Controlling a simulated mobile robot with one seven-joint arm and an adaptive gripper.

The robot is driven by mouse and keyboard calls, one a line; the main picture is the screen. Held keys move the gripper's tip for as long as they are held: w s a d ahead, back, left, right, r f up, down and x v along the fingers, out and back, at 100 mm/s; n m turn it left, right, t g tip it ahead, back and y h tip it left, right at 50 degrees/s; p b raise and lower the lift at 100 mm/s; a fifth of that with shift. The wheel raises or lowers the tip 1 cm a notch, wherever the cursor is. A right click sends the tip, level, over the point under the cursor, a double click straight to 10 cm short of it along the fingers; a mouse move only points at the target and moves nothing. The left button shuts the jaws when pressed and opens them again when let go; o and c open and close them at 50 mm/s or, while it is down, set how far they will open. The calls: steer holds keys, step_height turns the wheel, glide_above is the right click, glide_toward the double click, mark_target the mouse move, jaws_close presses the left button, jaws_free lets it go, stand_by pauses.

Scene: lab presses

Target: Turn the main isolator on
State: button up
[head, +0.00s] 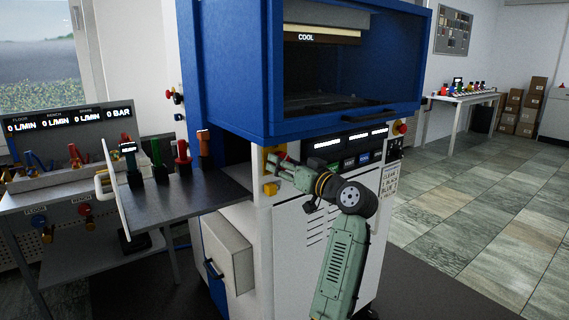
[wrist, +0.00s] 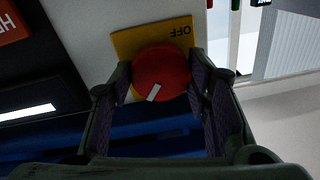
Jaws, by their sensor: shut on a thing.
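The main isolator is a round red knob (wrist: 162,68) with a white pointer mark, on a yellow plate (wrist: 126,44) that reads OFF, upside down in the wrist view. The white mark lies at the knob's lower left edge in that view, on the side away from the OFF word. My gripper (wrist: 155,82) has one finger on each side of the knob and is shut on it. In the head view my gripper (head: 277,166) is at the white front panel of the blue press, over the yellow plate (head: 267,153), and hides most of the knob.
A second yellow fitting (head: 271,188) sits just below my gripper. A row of displays and buttons (head: 350,150) runs to the right, ending near a red button (head: 401,128). A dark shelf (head: 190,193) with coloured handles juts out at left. The tiled floor (head: 480,190) at right is clear.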

steer(key=shift+m+t+h+p, duration=0.4)
steer(key=shift+m+p, duration=1.75)
steer(key=shift+m, duration=3.25)
steer(key=shift+f, duration=0.1)
steer(key=o, duration=1.2)
steer(key=shift+c, duration=0.2)
steer(key=shift+s, duration=0.15)
steer(key=v, duration=0.7)
steer(key=shift+s+d, duration=0.25)
steer(key=shift+f, duration=0.1)
